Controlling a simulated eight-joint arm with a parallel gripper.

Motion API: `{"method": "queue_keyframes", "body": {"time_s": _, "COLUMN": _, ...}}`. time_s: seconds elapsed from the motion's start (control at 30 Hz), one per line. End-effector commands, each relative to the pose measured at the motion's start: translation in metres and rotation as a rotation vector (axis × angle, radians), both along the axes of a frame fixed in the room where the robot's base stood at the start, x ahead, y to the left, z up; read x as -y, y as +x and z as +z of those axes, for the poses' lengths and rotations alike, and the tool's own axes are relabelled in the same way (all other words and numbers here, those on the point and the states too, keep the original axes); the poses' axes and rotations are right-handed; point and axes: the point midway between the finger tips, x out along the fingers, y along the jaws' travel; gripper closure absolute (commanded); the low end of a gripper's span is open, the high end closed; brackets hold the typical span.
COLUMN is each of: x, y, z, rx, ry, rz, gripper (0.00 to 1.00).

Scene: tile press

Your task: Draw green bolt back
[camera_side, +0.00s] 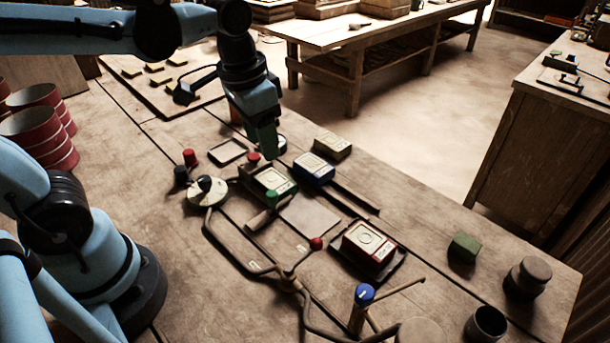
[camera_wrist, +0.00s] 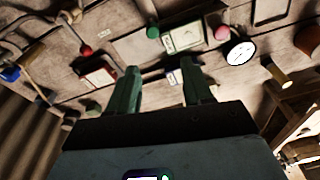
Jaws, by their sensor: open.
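The green knob of the bolt (camera_side: 271,199) stands upright in the middle of the press, in front of a green-edged tile (camera_side: 273,182). The green knob also shows in the wrist view (camera_wrist: 152,31), beyond my fingertips. My gripper (camera_side: 264,150) points down behind the green-edged tile, near a red knob (camera_side: 253,159), apart from the green knob. In the wrist view my gripper (camera_wrist: 160,76) has its two green fingers spread, with nothing held. A blue tile (camera_wrist: 177,76) shows in the gap behind them.
A blue tile (camera_side: 314,169) and a yellow tile (camera_side: 332,146) sit right of my gripper. A red tile (camera_side: 369,247) lies on a dark tray. A red-knobbed lever (camera_side: 316,243), a blue-knobbed post (camera_side: 364,294) and a round dial (camera_side: 208,191) stand around the press.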

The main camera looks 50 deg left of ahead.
Motion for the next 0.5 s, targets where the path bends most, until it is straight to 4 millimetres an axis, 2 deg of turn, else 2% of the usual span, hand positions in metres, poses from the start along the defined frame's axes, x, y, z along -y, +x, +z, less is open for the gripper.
{"method": "queue_keyframes", "body": {"time_s": 0.1, "x": 0.006, "y": 0.004, "z": 0.003, "rx": -0.09, "ry": 0.011, "rz": -0.041, "gripper": 0.5}}
{"method": "queue_keyframes", "body": {"time_s": 0.27, "x": 0.009, "y": 0.005, "z": 0.003, "rx": -0.147, "ry": 0.017, "rz": -0.063, "gripper": 0.5}}
{"method": "queue_keyframes", "body": {"time_s": 0.5, "x": 0.009, "y": 0.005, "z": -0.014, "rx": -0.153, "ry": 0.018, "rz": -0.065, "gripper": 0.5}}
